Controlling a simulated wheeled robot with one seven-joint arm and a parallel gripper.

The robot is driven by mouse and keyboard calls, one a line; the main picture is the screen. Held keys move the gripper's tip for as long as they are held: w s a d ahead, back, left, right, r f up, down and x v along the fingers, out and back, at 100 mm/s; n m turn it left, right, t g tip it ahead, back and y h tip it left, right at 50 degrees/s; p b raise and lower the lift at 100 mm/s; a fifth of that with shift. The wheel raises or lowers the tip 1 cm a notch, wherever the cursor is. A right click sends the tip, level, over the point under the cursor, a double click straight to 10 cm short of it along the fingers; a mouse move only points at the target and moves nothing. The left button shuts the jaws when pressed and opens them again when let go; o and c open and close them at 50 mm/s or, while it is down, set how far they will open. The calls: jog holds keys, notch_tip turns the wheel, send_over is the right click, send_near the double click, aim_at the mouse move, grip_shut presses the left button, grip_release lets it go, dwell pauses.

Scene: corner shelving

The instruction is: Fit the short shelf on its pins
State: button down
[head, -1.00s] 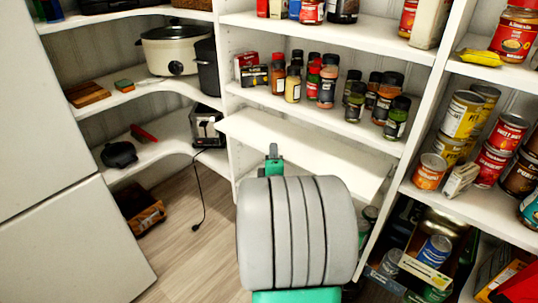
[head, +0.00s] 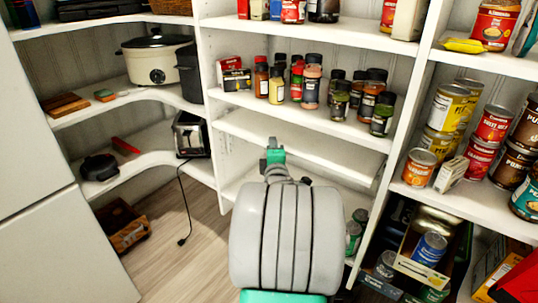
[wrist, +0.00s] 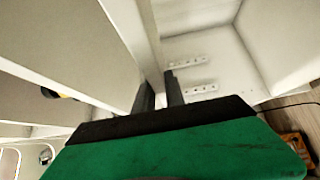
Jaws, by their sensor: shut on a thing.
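The short shelf (head: 310,150) is a plain white board in the middle bay, below the spice shelf. In the wrist view the dark fingers (wrist: 159,92) are on either side of a narrow white board edge. A white side panel there carries short rows of holes or pins (wrist: 187,64). I cannot tell whether the board rests on its pins; its far ends and underside are hidden.
Spice jars (head: 312,82) stand on the shelf above. Cans (head: 492,125) fill the right bay, past an upright (head: 400,140). A toaster (head: 190,135) stands to the left, its cord hanging. A lower shelf (head: 235,188) lies beneath the board. Open wooden floor (head: 165,260) is at left.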

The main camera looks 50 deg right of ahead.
aim_at(284, 136)
jog(key=shift+w+d+r+b, duration=0.1)
jog(key=shift+w+d+b, duration=0.05)
jog(key=shift+d+b, duration=1.2)
jog(key=shift+w+d+r+b, duration=0.1)
jog(key=shift+d+b, duration=0.95)
jog(key=shift+d, duration=0.6)
jog(key=shift+a+f+b, duration=0.1)
jog(key=shift+f+b, duration=0.3)
jog(key=shift+b, duration=0.25)
jog(key=shift+f+b, duration=0.3)
jog(key=shift+b, duration=0.5)
